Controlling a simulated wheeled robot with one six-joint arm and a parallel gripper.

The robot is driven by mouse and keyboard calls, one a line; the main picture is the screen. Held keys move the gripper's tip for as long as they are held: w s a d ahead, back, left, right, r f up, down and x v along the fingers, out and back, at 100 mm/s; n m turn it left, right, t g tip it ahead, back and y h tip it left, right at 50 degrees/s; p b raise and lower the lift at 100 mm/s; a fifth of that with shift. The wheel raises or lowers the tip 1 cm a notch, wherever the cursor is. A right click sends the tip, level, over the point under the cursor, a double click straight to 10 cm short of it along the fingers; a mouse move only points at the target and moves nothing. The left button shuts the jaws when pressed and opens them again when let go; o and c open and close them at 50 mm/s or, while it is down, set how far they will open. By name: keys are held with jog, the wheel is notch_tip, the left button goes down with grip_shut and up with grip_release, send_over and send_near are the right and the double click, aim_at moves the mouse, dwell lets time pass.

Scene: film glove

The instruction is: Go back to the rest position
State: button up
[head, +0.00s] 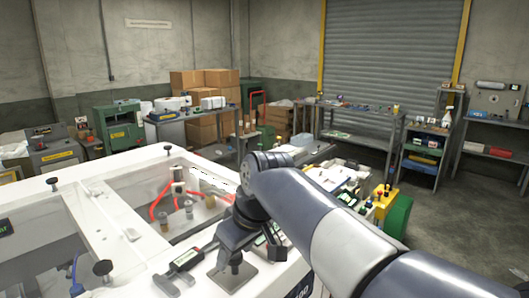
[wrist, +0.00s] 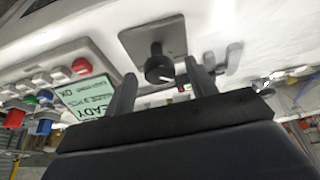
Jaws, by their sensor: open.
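My gripper (wrist: 163,88) is open, its two dark fingers apart with nothing held between them. In the wrist view a black knob (wrist: 159,67) on a grey plate (wrist: 140,38) appears between and beyond the fingertips. I cannot tell how far it is from them. In the head view my gripper (head: 237,236) hangs low over the front edge of the white machine (head: 130,250), just above the grey plate (head: 236,278). My arm reaches in from the lower right. The gripper's fingers are hard to make out there.
A green-lit display (wrist: 88,99) and a red button (wrist: 82,66) are close to the fingers on the panel. The machine's top has open windows, black knobs and red hose (head: 158,200). Floor at right is clear.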

jog(key=m, duration=0.2)
jog(key=m+t+h+b, duration=0.1)
jog(key=m, duration=0.1)
jog(key=shift+s+a+m, duration=0.1)
jog(key=shift+a+m, duration=0.05)
jog(key=shift+m, duration=0.25)
jog(key=shift+a+m+t+h+b, duration=0.15)
jog(key=shift+m+h+b, duration=0.3)
jog(key=shift+m, duration=0.65)
jog(key=shift+m+t+h+b, duration=0.3)
jog(key=shift+m+h, duration=0.25)
jog(key=shift+m, duration=0.55)
jog(key=shift+s+r, duration=0.25)
jog(key=shift+r, duration=0.2)
